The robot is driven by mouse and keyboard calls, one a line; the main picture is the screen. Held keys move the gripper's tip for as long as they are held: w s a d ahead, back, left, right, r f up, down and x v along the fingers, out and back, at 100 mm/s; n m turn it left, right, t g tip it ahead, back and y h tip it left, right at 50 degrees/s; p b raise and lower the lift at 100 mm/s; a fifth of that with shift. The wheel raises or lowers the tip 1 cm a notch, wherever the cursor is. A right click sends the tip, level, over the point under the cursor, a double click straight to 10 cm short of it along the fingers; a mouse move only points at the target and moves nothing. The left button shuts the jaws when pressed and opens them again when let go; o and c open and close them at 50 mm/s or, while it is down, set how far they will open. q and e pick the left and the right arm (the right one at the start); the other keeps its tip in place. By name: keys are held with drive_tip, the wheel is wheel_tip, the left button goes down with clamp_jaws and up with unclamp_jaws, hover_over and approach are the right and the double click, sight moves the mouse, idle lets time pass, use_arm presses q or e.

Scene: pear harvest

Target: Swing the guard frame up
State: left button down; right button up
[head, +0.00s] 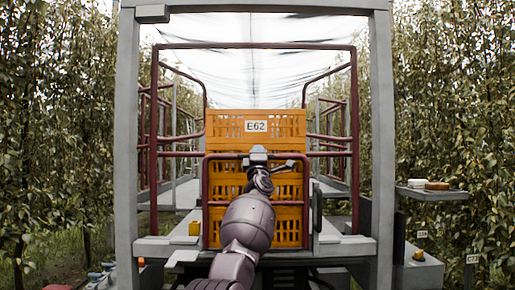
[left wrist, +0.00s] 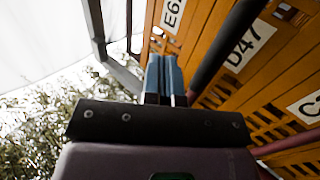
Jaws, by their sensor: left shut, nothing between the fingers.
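The dark red guard frame (head: 206,205) stands upright and lowered in front of the stacked orange crates. Its top bar runs across the crates at about the height of my left gripper. My left gripper (head: 258,152) is in front of the middle of that top bar, with its fingers shut and empty. In the left wrist view the shut blue-grey fingers (left wrist: 165,75) point toward the crates, and a dark bar (left wrist: 228,45) passes just right of them. I cannot tell whether they touch it. My right gripper is not in view.
The orange crates (head: 256,125) are stacked behind the frame, the top one labelled E62. Grey posts (head: 125,130) and a taller red rail frame (head: 255,45) surround the opening. A grey shelf (head: 430,194) is at right. Leafy trees line both sides.

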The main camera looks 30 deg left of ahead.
use_arm(q)
drive_tip(key=s+d+r, duration=0.1)
drive_tip(key=s+d, duration=0.3)
drive_tip(key=s, duration=0.3)
drive_tip(key=shift+r, duration=0.4)
drive_tip(key=shift+s+f, duration=0.1)
